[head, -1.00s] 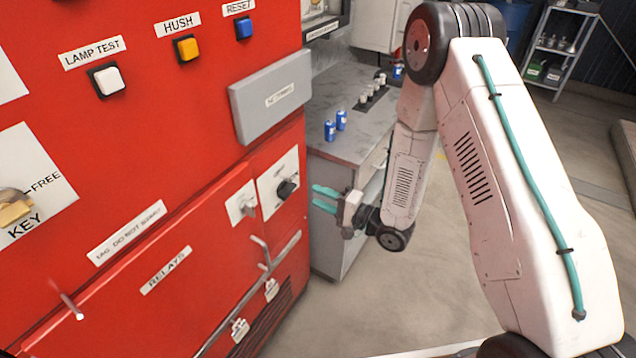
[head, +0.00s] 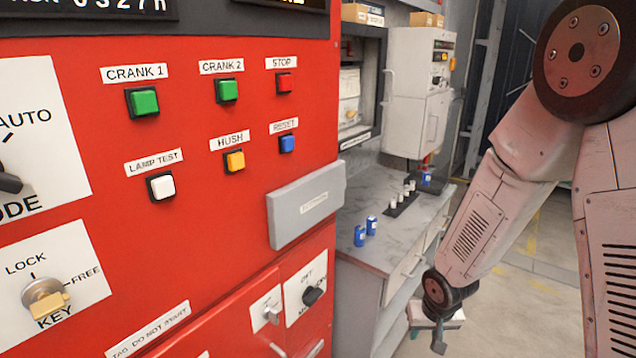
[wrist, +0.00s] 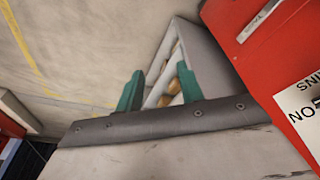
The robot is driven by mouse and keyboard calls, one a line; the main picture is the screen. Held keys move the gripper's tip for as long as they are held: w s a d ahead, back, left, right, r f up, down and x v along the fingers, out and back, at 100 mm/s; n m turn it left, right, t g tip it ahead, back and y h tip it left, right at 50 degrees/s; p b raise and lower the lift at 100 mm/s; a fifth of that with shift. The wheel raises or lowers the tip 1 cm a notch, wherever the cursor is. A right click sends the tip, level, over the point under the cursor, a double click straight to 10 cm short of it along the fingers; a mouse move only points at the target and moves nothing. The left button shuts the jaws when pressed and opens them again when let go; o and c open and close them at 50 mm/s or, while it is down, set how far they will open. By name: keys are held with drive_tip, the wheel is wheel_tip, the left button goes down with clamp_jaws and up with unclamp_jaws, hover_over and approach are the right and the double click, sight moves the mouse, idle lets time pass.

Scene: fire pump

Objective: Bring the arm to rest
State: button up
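My gripper (wrist: 160,69) shows two teal fingers standing apart in the wrist view, with nothing held between them. In the head view my gripper (head: 438,335) hangs low at the end of my bent arm, right of the red panel and in front of the bench. Its fingers are hard to make out there.
The red control panel (head: 220,200) fills the left, with buttons, a key switch (head: 45,297) and a jutting grey box (head: 306,204). A grey bench (head: 385,247) holds blue cans (head: 366,230) and small pale items. Open floor (head: 530,300) lies to the right.

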drive_tip(key=s+r, duration=1.2)
drive_tip(key=r, duration=0.3)
drive_tip(key=s+d+r+g, duration=0.1)
drive_tip(key=s+r, duration=1.2)
drive_tip(key=r, duration=0.2)
drive_tip(key=shift+d+n, duration=0.2)
drive_tip(key=shift+n, duration=0.1)
drive_tip(key=shift+s, duration=0.1)
